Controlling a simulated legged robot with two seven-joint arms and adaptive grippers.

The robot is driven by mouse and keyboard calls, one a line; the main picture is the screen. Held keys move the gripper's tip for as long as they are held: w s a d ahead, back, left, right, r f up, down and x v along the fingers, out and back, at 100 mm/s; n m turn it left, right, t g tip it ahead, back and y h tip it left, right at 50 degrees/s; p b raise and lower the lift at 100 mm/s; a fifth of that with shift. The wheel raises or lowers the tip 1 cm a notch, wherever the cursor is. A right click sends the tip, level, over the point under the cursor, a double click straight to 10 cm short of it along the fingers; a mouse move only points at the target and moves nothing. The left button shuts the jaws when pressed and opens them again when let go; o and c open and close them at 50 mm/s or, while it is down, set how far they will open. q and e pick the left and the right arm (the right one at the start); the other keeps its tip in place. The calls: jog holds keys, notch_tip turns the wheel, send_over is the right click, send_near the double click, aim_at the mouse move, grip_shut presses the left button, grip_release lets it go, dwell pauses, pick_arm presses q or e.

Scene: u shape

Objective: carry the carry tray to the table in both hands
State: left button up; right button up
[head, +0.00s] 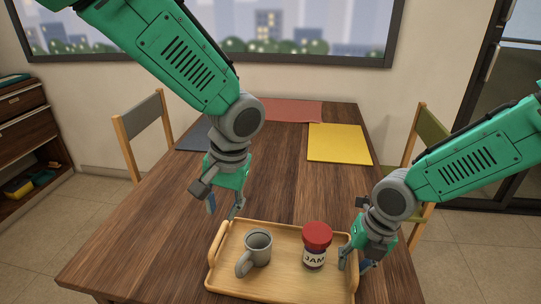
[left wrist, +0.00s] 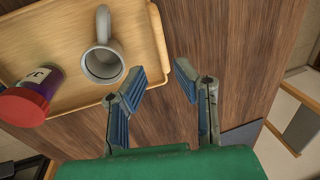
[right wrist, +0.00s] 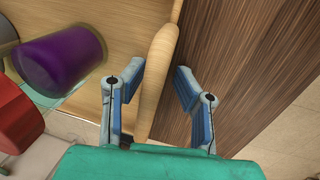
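The carry tray (head: 275,281), light wood with a raised rim and end handles, lies on the table (head: 150,225) near its front edge. It holds a grey mug (head: 257,248) and a red-lidded jam jar (head: 315,250), both upright. My left gripper (head: 224,208) is open and empty, above the table by the tray's far left corner. In the left wrist view its fingers (left wrist: 162,80) are apart, beside the tray's handle end. My right gripper (head: 355,262) is open at the tray's right handle (right wrist: 160,65). Its fingers appear on either side of the handle; contact cannot be told.
Red (head: 290,110), yellow (head: 338,143) and dark blue (head: 193,136) mats lie toward the table's far end. Chairs stand at the left (head: 145,125) and right (head: 430,130) sides. The table's middle is clear. A shelf unit (head: 28,140) stands at the far left.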

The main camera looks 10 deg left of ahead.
jog(key=shift+r, duration=0.1)
jog(key=shift+d+r, duration=0.1)
jog(key=shift+r, duration=0.25)
pick_arm(q)
jog(key=shift+d+r, duration=0.15)
jog(key=shift+r, duration=0.6)
pick_arm(e)
notch_tip(320, 180, up, 11)
jog(key=d, duration=0.2)
jog(key=shift+d+f, duration=0.1)
jog(key=shift+f, duration=0.05)
